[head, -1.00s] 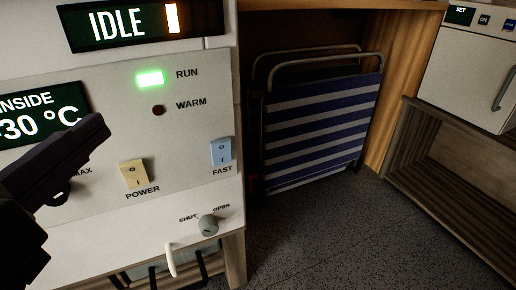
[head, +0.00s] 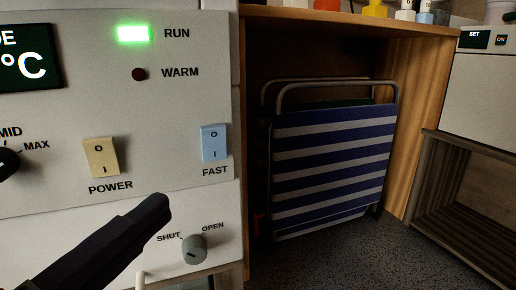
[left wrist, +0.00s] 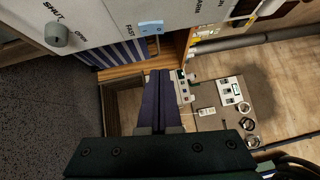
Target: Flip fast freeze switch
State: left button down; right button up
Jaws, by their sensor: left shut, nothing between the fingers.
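The FAST switch is a light blue rocker (head: 214,143) at the right of the white control panel (head: 60,190), marked O at the top and I at the bottom. It also shows at the top of the left wrist view (left wrist: 150,27). My left gripper (head: 160,207) is shut and empty, a dark closed pair of fingers pointing up and right, below and left of the switch in the head view. In the left wrist view its fingertips (left wrist: 159,73) show just below the switch, apart from it. My right gripper is not in view.
The cream POWER switch (head: 101,157) sits left of the FAST switch. A grey SHUT/OPEN knob (head: 194,249) is below it, close to the gripper. The RUN lamp (head: 133,34) is lit green; the WARM lamp (head: 139,74) is dark. A striped folding chair (head: 330,165) stands right.

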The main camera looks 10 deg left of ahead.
pick_arm(q)
jog(key=p, duration=0.2)
send_near(219, 134)
jog(key=w+d, duration=0.3)
jog(key=d, duration=0.1)
jog(key=shift+w+a+r, duration=0.1)
jog(key=shift+w+a, duration=0.7)
jog(key=shift+w, duration=0.25)
jog(key=shift+w+a, duration=0.5)
jog(key=shift+d, duration=0.1)
jog(key=p, duration=0.1)
jog(key=r+p, duration=0.1)
jog(key=p, duration=0.1)
jog(key=shift+w+a+r+n+g, duration=0.2)
jog(key=shift+n+g, duration=0.1)
jog(key=shift+f+b, duration=0.5)
jog(key=shift+f, duration=0.05)
jog(key=shift+r, duration=0.1)
